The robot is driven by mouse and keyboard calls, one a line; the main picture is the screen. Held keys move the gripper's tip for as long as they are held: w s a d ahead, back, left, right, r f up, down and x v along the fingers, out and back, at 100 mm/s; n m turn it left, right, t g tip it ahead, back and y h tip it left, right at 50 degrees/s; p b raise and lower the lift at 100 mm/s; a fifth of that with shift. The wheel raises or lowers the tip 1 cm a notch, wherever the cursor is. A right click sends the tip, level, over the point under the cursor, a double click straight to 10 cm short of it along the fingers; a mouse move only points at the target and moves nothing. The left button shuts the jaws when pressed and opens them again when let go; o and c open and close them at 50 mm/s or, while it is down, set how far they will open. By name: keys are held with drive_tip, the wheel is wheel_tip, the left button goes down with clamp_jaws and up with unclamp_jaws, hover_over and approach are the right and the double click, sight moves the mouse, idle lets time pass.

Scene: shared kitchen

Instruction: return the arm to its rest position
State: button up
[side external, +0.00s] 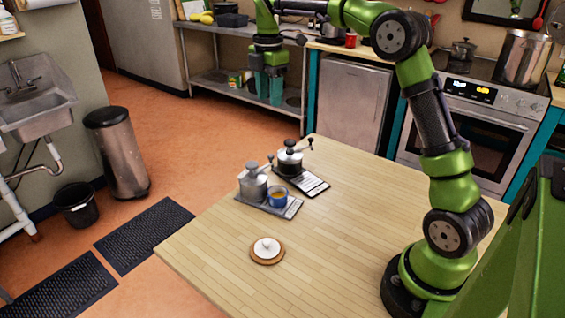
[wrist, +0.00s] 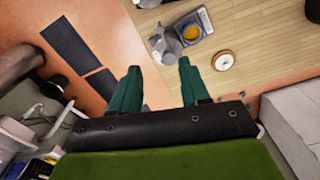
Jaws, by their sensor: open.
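My green arm rises from the right side of the wooden table (side external: 340,240) and reaches up and over to the left. The gripper touches nothing that I can see.
On the table stand a grey grinder (side external: 252,184) and a blue cup (side external: 278,197) on one tray, and a black-and-white grinder (side external: 290,160) on another. A white lid (side external: 266,247) lies on a round wooden board.

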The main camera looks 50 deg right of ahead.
idle(0.3)
drive_tip(key=s+a+m+t, duration=0.2)
drive_tip(key=s+a+m, duration=0.2)
drive_tip(key=s+m, duration=0.2)
drive_tip(key=s+a+f+m+t+y, duration=0.1)
drive_tip(key=s+a+m, duration=0.4)
drive_tip(key=s, duration=0.5)
drive_tip(key=s+a+m+t+y, duration=0.1)
drive_tip(key=s+a+m+t, duration=0.3)
drive_tip(key=s+m, duration=0.4)
drive_tip(key=shift+a+f, duration=0.25)
drive_tip(key=shift+a, duration=0.05)
